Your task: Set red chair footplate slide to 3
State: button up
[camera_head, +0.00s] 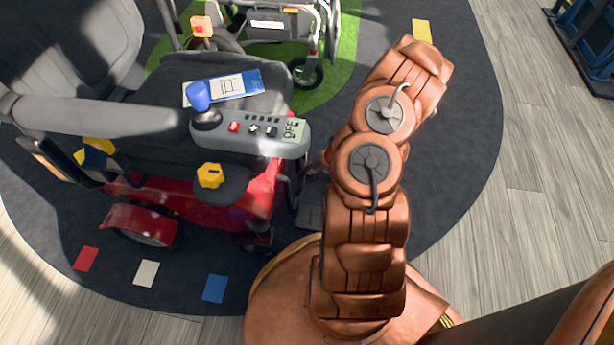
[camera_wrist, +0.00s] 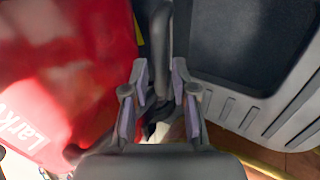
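The red chair (camera_head: 240,200) stands at the left in the head view, with a grey seat and armrest. Its red body (camera_wrist: 60,75) with the letters "Lark" fills the left of the wrist view. A dark grey footplate (camera_wrist: 255,115) with a ribbed edge fills the right of that view. My gripper (camera_wrist: 159,75) is open, its purple-padded fingers apart over the gap between body and footplate. A dark upright part (camera_wrist: 158,35) lies in line with that gap; I cannot tell whether the fingers touch it. No slide scale or number is readable. The arm hides my gripper in the head view.
The armrest console (camera_head: 250,132) has a blue-knobbed joystick (camera_head: 200,97) and a display reading "OFF". A yellow knob (camera_head: 210,175) sits below it. Another wheeled chair (camera_head: 290,25) stands behind on green.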

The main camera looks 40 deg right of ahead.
grip_shut()
dwell(0.4)
jog(key=shift+r, duration=0.15)
jog(key=p, duration=0.2)
jog(key=r+p, duration=0.1)
jog(key=shift+w+a+p, duration=0.15)
jog(key=shift+w+p, duration=0.05)
jog(key=shift+p, duration=0.15)
grip_release()
jog(key=shift+f, duration=0.1)
